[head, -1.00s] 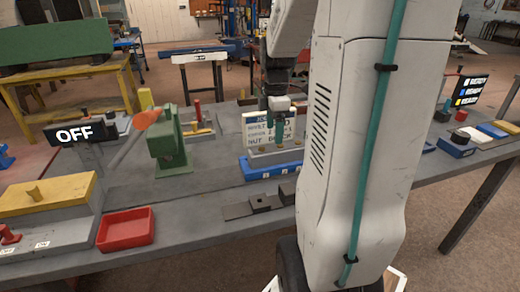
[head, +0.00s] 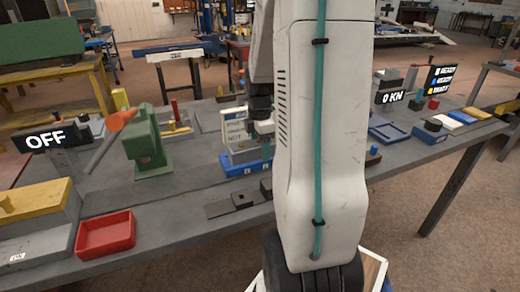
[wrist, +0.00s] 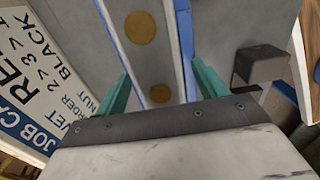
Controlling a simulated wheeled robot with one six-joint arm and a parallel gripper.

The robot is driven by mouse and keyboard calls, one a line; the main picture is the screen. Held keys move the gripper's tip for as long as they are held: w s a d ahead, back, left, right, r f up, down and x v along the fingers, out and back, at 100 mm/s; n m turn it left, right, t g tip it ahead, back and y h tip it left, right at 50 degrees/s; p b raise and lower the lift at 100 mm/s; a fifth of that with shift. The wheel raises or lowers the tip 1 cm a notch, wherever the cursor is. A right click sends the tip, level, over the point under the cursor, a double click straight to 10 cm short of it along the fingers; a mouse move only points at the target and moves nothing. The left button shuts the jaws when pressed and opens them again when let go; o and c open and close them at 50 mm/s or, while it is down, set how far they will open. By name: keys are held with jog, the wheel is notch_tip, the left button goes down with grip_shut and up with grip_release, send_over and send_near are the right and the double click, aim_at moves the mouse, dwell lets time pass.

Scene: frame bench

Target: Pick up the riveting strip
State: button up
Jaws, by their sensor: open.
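The riveting strip (wrist: 150,60) appears in the wrist view as a grey bar with brass-coloured discs, lying along a blue-edged holder. In the head view the blue holder (head: 243,170) stands on the bench in front of the job card, partly behind my arm. My gripper (wrist: 160,76) is open, with one green finger on each side of the strip. Whether the fingers touch it cannot be told. In the head view my fingers are mostly hidden, and my wrist hangs over the holder.
A green press (head: 147,145) and a red tray (head: 106,233) are left on the bench. A blue tray (head: 389,133) lies right.

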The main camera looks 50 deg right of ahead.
jog(key=c, duration=1.3)
jog(key=shift+c, duration=0.4)
jog(key=shift+r, duration=0.1)
